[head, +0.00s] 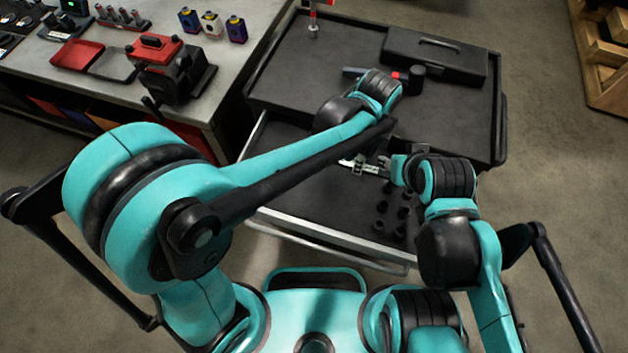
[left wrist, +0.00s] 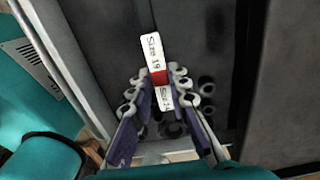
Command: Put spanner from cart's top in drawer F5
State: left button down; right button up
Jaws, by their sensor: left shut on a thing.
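The cart's top (head: 300,75) is dark and flat. Below it a drawer (head: 330,205) stands pulled out; no F5 mark is readable. My left gripper (head: 358,163) is over the open drawer, partly covered by my arm.
Several black round pieces (head: 381,206) stand in the drawer's right part. A black case (head: 435,56), a dark cylinder (head: 416,79) and a red-and-white tool (head: 313,22) are on the cart's top. A workbench (head: 232,62) with trays stands at left. Wooden shelving (head: 605,50) is at far right.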

pick_arm(q)
jog(key=b, duration=0.3)
send_over(315, 184)
notch_tip(315, 184, down, 7)
jog(key=shift+r, duration=0.2)
notch_tip(315, 184, down, 4)
jog(key=shift+f+b, duration=0.1)
jog(key=shift+b, duration=0.65)
jog(key=shift+s, duration=0.1)
jog(key=shift+f, duration=0.15)
jog(key=c, duration=1.5)
grip_release()
jog(key=shift+o, duration=0.2)
jog(key=shift+r, duration=0.2)
